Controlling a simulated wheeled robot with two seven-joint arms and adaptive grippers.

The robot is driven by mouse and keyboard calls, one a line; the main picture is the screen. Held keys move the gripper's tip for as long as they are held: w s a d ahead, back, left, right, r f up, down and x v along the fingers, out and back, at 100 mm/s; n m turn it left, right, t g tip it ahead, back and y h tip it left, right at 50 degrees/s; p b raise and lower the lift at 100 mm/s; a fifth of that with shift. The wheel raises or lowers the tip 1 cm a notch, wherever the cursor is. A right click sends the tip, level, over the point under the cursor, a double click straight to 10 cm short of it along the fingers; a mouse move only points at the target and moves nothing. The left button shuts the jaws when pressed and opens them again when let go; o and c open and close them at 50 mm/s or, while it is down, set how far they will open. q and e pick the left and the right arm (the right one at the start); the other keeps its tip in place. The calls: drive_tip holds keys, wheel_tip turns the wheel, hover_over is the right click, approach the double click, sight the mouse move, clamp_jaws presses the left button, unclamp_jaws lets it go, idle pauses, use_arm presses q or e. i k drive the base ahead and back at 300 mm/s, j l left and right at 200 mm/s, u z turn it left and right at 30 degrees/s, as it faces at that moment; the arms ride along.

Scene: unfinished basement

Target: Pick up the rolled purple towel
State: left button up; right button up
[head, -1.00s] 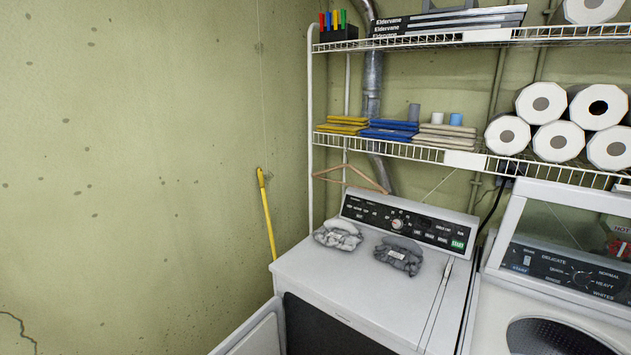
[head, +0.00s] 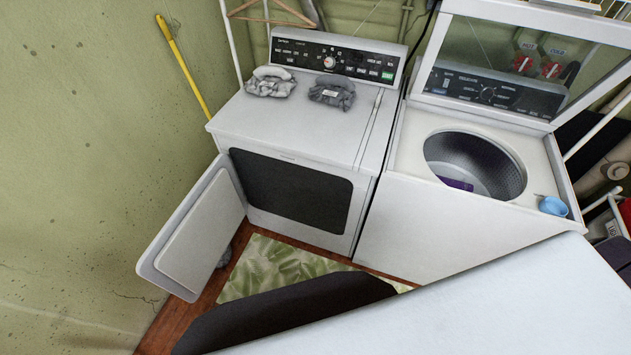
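A small purple patch (head: 455,184) shows low in the open drum of the top-loading washer (head: 400,213), at the drum's near left side. Most of it is hidden by the drum's rim, so I cannot tell whether it is the rolled towel. The washer's lid (head: 470,98) stands raised behind the opening. Neither of my grippers is in view.
The dryer (head: 245,118) stands left of the washer, its front door (head: 190,235) swung open. Two grey folded cloths (head: 270,82) (head: 332,93) lie on it. A blue cup (head: 552,206) sits on the washer's right front corner. A leafy mat (head: 275,266) covers the floor.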

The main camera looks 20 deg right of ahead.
sight(450, 183)
drive_tip(key=z, duration=1.85)
